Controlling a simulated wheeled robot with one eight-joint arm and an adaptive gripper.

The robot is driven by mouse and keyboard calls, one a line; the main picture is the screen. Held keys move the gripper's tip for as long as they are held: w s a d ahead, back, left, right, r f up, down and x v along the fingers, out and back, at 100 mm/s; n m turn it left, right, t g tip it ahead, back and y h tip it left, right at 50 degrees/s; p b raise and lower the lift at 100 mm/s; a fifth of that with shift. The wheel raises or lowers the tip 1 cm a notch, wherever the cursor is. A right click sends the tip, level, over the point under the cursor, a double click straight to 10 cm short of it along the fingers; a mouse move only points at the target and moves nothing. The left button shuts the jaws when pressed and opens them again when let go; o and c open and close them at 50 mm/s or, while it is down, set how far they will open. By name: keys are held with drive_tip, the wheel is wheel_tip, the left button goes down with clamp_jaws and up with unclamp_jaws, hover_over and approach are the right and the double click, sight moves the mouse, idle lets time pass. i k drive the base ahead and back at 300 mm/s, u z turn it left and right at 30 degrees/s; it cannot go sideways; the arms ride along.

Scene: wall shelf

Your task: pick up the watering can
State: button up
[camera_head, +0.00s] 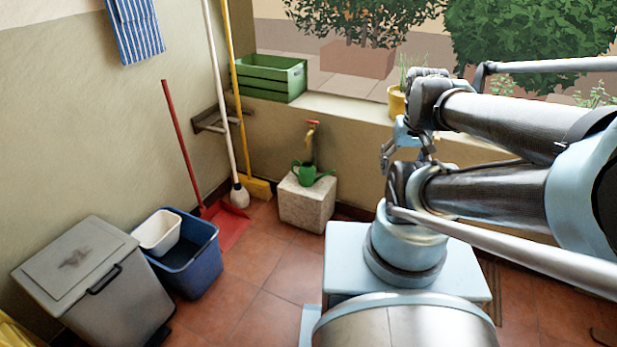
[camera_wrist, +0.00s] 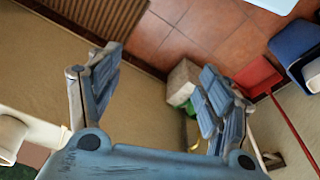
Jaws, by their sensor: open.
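A small green watering can (camera_head: 313,175) stands on a pale stone block (camera_head: 306,204) by the low wall in the head view. In the wrist view, part of the green can (camera_wrist: 190,107) shows beside the block (camera_wrist: 182,78), mostly covered by my right-hand finger. My gripper (camera_wrist: 157,68) is open, with nothing between its two blue fingers. In the head view my gripper (camera_head: 393,150) is raised to the right of the can and apart from it; its fingers show small and partly overlapped by my arm.
A tap (camera_head: 311,130) sticks out of the wall just above the can. A green crate (camera_head: 268,78) and a yellow pot (camera_head: 397,102) stand on the ledge. A mop, broom, red dustpan (camera_head: 226,226), blue bucket (camera_head: 190,258) and grey bin (camera_head: 92,275) are left. Tiled floor is clear before the block.

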sight(307, 175)
drive_tip(key=u, duration=0.65)
drive_tip(key=k, duration=0.65)
drive_tip(key=z, duration=1.35)
drive_tip(key=i, duration=0.5)
drive_tip(key=u, duration=1)
